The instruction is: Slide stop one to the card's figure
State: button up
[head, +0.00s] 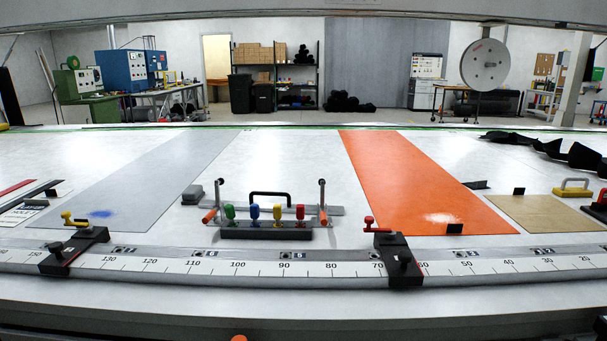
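A second black stop with a red lever (398,260) sits between about 70 and 60. I cannot tell which is stop one. A small white card (36,202) lies at the far left, its print too small to read. My gripper is not in view.
Behind the rail stands a rack with green, blue, yellow and red handles (265,233). A grey strip (150,175) and an orange strip (415,185) lie on the table. A tan sheet (540,213) and dark scraps (560,150) lie at right.

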aim_at(403, 269)
jog(key=i+j+u, duration=0.25)
jog(key=j, duration=0.35)
jog(key=i+j+u, duration=0.2)
jog(key=j, duration=0.35)
jog(key=i+j+u, duration=0.25)
jog(key=j, duration=0.25)
jog(key=i+j+u, duration=0.25)
jog(key=i+j, duration=0.2)
jog(key=i+u, duration=0.1)
jog(key=i, duration=0.15)
